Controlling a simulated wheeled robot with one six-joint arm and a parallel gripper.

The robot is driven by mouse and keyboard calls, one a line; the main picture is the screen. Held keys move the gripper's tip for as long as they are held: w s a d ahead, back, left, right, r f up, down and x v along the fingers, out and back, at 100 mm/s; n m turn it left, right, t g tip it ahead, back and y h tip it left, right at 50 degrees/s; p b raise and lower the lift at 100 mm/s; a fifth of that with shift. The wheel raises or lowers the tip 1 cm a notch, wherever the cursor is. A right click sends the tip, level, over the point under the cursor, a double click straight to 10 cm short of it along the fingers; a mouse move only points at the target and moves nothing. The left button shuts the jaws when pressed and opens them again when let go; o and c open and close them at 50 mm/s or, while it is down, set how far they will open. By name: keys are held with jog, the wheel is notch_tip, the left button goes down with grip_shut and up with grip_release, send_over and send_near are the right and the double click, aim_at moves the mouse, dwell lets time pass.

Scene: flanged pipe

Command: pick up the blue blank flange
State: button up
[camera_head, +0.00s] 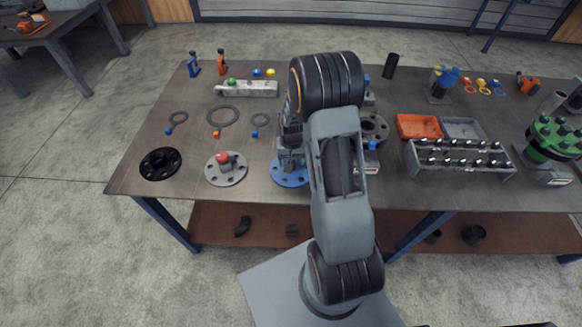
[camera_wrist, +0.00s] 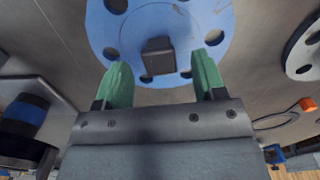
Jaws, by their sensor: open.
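The blue blank flange (camera_head: 287,178) lies flat near the table's front edge in the head view, partly hidden by my arm. In the wrist view the blue flange (camera_wrist: 166,30) fills the top middle, with bolt holes around a dark block-shaped handle (camera_wrist: 158,57) at its centre. My gripper (camera_wrist: 158,80) is open, with its two green fingers apart on either side of the handle in the picture. I cannot tell whether the fingers touch the flange. In the head view my gripper (camera_head: 291,160) is over the flange.
A grey flange (camera_head: 226,172) with a red knob lies left of the blue one, and a black flange (camera_head: 160,162) farther left. Gaskets (camera_head: 222,117) lie behind. A bolt rack (camera_head: 458,157) and an orange bin (camera_head: 418,126) stand to the right.

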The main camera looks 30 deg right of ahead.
jog(key=shift+f, duration=1.25)
jog(key=shift+r, duration=0.1)
grip_shut()
